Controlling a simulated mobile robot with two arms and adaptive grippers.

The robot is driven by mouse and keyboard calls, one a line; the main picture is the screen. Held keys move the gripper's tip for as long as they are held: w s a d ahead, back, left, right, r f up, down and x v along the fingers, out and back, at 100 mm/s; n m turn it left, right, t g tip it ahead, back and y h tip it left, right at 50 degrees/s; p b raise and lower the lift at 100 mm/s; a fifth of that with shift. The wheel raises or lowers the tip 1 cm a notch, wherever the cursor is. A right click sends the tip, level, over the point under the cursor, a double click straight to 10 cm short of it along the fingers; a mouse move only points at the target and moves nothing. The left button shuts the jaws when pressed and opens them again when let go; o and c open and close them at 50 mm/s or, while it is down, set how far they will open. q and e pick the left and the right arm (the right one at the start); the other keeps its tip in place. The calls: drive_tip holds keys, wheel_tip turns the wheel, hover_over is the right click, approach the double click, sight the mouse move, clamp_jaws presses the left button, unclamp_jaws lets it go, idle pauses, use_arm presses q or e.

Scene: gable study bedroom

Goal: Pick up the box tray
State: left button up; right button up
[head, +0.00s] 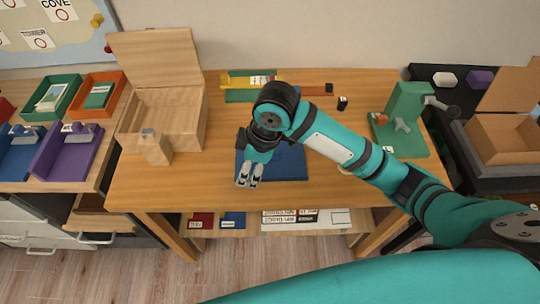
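A flat blue tray or mat (290,165) lies on the wooden table, partly hidden under my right arm. An open-lidded wooden box (187,116) stands to its left, with a small wooden block-like piece (157,150) at its front. I cannot tell which of these, or of the coloured trays at the left, is the box tray. My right gripper (249,182) points down over the left part of the blue piece. Its two fingers are near each other, with nothing visibly held; whether they are shut is unclear. My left gripper is not in view.
Green (47,111), orange (116,83) and purple (75,174) trays stand on the left side unit. A green stand (404,101) is at the table's right. Coloured strips (250,76) lie at the back. Bare tabletop lies left of the blue piece.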

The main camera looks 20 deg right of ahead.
drive_tip(key=w+d+r+n+g+h, duration=0.1)
drive_tip(key=w+d+r+h, duration=0.2)
drive_tip(key=w+d+r, duration=0.55)
drive_tip(key=f, duration=0.3)
drive_tip(key=s+f, duration=0.1)
drive_tip(key=f, duration=0.5)
drive_tip(key=shift+s+f, duration=0.2)
drive_tip(key=shift+s, duration=0.15)
drive_tip(key=shift+w+a+f, duration=0.1)
drive_tip(key=shift+w+f, duration=0.1)
drive_tip(key=shift+f, duration=1.25)
drive_tip(key=shift+w+a+f, duration=0.1)
drive_tip(key=shift+w+f, duration=0.1)
drive_tip(key=shift+f, duration=1.25)
clamp_jaws()
